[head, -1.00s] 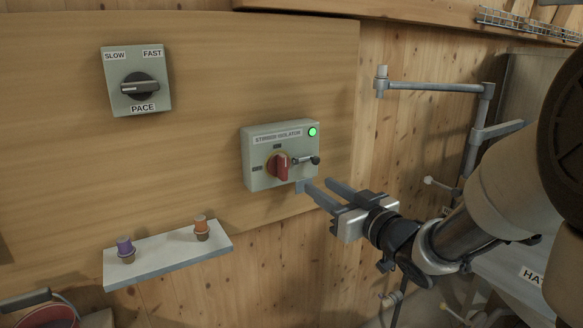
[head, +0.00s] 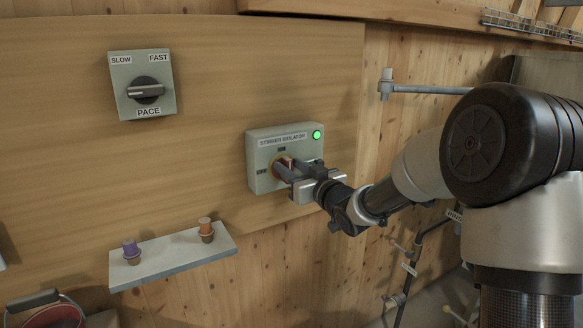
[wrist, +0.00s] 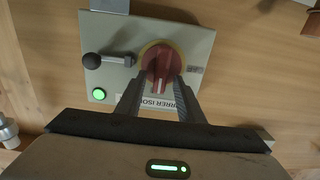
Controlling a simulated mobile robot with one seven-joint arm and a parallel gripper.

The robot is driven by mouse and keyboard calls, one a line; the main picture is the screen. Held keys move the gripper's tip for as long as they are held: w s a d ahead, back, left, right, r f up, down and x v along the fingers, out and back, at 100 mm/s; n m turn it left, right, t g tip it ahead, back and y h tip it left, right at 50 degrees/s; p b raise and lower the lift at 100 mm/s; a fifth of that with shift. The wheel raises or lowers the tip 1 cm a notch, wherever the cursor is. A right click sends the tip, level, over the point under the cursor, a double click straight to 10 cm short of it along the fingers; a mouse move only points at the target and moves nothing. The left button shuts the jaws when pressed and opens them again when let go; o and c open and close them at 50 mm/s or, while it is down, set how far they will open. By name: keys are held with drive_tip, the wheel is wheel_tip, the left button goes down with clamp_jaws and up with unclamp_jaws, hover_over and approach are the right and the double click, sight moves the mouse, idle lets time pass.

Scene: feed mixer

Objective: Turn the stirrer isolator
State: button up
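The stirrer isolator is a grey-green box (head: 258,178) on the wooden wall panel, with a lit green lamp (head: 317,134). Its red rotary handle (wrist: 160,62) on a yellow ring shows in the wrist view, standing roughly upright. In the head view my fingers mostly cover the handle. My gripper (head: 283,168) is at the box's front. In the wrist view my gripper (wrist: 161,78) has one finger on each side of the handle's near part, apparently with small gaps; contact is not clear. A ball-ended black lever (wrist: 108,61) sits beside the handle.
A SLOW/FAST pace knob (head: 146,91) is up left on the panel. A shelf (head: 172,258) below holds a purple-topped stopper (head: 131,250) and an orange-topped one (head: 206,228). A metal pipe (head: 430,89) runs at right. A bucket (head: 50,312) stands lower left.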

clamp_jaws()
drive_tip(key=shift+f+n+b, duration=0.15)
drive_tip(key=shift+n+b, duration=0.25)
drive_tip(key=shift+b, duration=0.35)
drive_tip(key=n+b, duration=0.5)
drive_tip(key=b, duration=0.1)
drive_tip(key=a+f+n+b, duration=0.1)
drive_tip(key=n+b, duration=0.5)
drive_tip(key=b, duration=0.1)
drive_tip(key=s+n+b, duration=0.1)
drive_tip(key=n+b, duration=0.5)
drive_tip(key=b, duration=0.1)
drive_tip(key=shift+a+f, duration=0.25)
drive_tip(key=shift+f, duration=0.05)
unclamp_jaws()
